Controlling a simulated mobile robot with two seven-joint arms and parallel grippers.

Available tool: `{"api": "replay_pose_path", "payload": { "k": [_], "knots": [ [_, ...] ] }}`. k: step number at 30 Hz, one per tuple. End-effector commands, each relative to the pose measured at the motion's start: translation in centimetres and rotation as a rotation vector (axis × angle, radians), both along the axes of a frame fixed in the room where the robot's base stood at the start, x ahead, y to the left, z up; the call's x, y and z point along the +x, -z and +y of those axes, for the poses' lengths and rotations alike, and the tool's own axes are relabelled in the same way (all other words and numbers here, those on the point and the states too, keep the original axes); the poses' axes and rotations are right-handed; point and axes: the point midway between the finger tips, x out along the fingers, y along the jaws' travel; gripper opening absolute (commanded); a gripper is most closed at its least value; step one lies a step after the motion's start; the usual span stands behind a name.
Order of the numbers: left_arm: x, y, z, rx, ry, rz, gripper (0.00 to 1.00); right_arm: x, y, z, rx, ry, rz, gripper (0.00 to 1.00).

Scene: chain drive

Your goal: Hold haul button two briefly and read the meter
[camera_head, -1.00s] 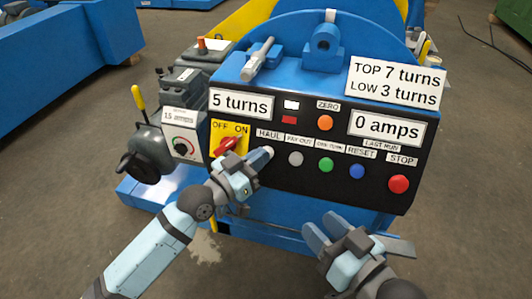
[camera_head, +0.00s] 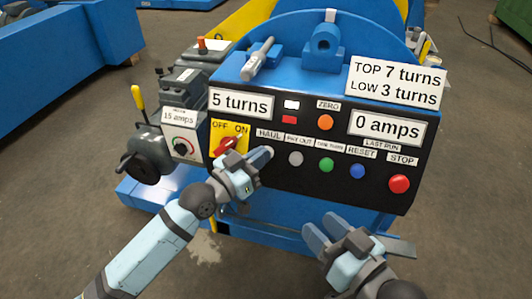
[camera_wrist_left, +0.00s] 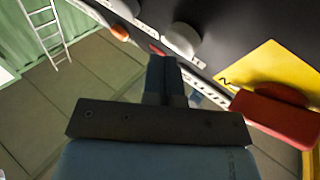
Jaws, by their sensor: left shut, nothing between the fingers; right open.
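The black control panel (camera_head: 285,183) stands upright on a blue machine. My left gripper (camera_head: 262,157) is shut and empty, its tips at the HAUL button (camera_head: 268,151), the pale button under the HAUL label. The tips partly cover it, so I cannot tell whether they touch it. In the left wrist view the shut fingers (camera_wrist_left: 162,70) point toward a pale round button (camera_wrist_left: 182,38). A small meter label (camera_head: 180,117) left of the panel reads 15 amps. The LAST RUN display (camera_head: 387,128) reads 0 amps. My right gripper (camera_head: 322,236) is open and empty below the panel.
The red OFF/ON switch (camera_head: 231,144) on its yellow plate is close to the left fingers. Grey, green, blue and red STOP (camera_head: 399,184) buttons line up to the right. The turns display (camera_head: 241,104) reads 5 turns. A card (camera_head: 395,82) gives top 7, low 3.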

Motion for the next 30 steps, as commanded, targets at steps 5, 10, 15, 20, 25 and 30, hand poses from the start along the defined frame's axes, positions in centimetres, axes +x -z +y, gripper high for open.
{"api": "replay_pose_path", "payload": {
  "k": [5,10,15,20,25,30],
  "knots": [
    [0.09,0.09,-0.03,0.0,0.0,0.0,0.0,0.0,0.08,0.0,0.0,0.0,0.0,0.43],
    [0.26,0.2,-0.09,0.0,0.0,0.0,0.0,0.01,0.2,-0.01,0.0,0.0,0.0,0.43],
    [0.45,0.3,-0.15,0.0,0.0,0.0,0.0,0.01,0.3,-0.01,0.0,0.0,0.0,0.43],
    [0.62,0.38,-0.2,0.0,0.0,0.0,0.0,0.02,0.41,-0.02,0.0,0.0,0.0,0.43],
    [0.8,0.45,-0.26,0.001,0.0,-0.001,0.0,0.02,0.52,-0.01,0.0,0.0,0.0,0.43],
    [0.85,0.45,-0.28,0.001,0.0,-0.001,0.0,0.02,0.52,-0.01,0.0,0.0,0.0,0.43]
  ]
}}
